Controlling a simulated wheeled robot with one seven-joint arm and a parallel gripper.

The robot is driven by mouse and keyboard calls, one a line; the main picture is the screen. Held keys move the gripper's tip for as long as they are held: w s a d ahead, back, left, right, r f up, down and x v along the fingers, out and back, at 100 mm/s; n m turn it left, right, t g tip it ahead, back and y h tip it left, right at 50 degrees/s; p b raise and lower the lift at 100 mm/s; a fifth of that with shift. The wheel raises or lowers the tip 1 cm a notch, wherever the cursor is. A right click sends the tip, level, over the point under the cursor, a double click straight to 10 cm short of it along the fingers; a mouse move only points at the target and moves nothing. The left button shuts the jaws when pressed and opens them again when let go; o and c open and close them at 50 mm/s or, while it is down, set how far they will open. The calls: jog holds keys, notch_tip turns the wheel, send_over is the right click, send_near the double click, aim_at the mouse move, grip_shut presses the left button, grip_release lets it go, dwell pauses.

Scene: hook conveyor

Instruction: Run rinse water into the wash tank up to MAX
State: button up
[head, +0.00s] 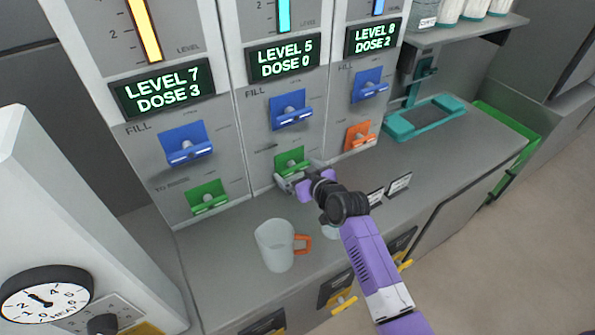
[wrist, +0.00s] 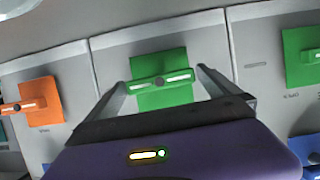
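Three tank panels stand side by side; no name or MAX mark is readable. The left display (head: 163,88) reads LEVEL 7 DOSE 3, the middle display (head: 284,59) LEVEL 5 DOSE 0, the right display (head: 374,38) LEVEL 8 DOSE 2. Blue FILL levers sit on the left (head: 187,145), middle (head: 290,111) and right (head: 369,86) panels. Below are a left green lever (head: 208,197), middle green lever (head: 291,160) and right orange lever (head: 359,136). My gripper (head: 291,182) is at the middle green lever. In the wrist view, its open fingers (wrist: 163,88) flank that lever; contact is unclear.
A pale mug (head: 274,246) with an orange handle stands on the grey counter (head: 215,256), near my gripper. A teal stand (head: 430,116) is at the right. A white unit with a HEAT dial (head: 45,294) stands at the left. Small dark cards (head: 399,184) stand near my arm.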

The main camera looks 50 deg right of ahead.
jog(key=b+v, duration=0.1)
jog(key=v, duration=0.6)
jog(key=shift+s, duration=0.35)
jog(key=shift+a+r, duration=0.1)
jog(key=shift+r, duration=0.05)
dwell(1.2)
notch_tip(320, 180, up, 5)
jog(key=d+m+t+h, duration=0.1)
jog(key=t+h, duration=0.1)
jog(key=s+a+n+y, duration=0.1)
jog(key=s+a+y, duration=0.1)
jog(key=s+a, duration=0.6)
jog(key=s+a+r+n+y, duration=0.1)
jog(key=s+a+y, duration=0.1)
jog(key=s+a, duration=0.5)
jog(key=s+a+r+n+y, duration=0.1)
jog(key=s+a, duration=0.7)
jog(key=s, duration=0.9)
jog(key=shift+a+r+n+y+b, duration=0.2)
jog(key=shift+a+n+y+b, duration=0.15)
jog(key=shift+n+y, duration=0.15)
